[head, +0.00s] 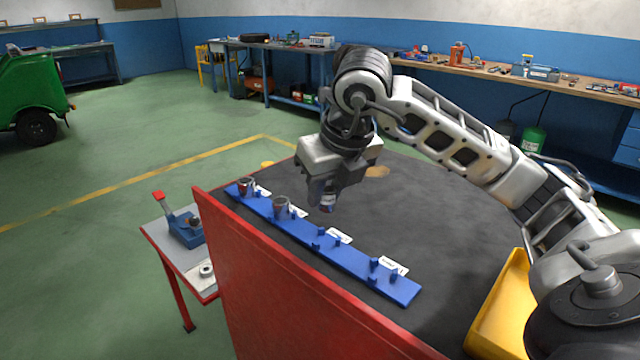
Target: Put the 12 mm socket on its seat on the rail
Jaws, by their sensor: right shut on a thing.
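The blue rail (333,254) lies along the left edge of the dark grey worktop, with small upright pegs and white labels too small to read. One metal socket (246,186) stands at its far end, and another socket (281,208) stands a little nearer. The rail's nearer seats are bare. My right gripper (325,202) points down above the worktop, just right of the second socket. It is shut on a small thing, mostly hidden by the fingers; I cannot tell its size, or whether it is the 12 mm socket. My left gripper is out of view.
A red panel (290,290) borders the worktop (440,215) on the left. A yellow tray (500,305) sits at the right front. A low side table (165,238) with a blue vise (186,231) stands left. The worktop right of the rail is mostly clear.

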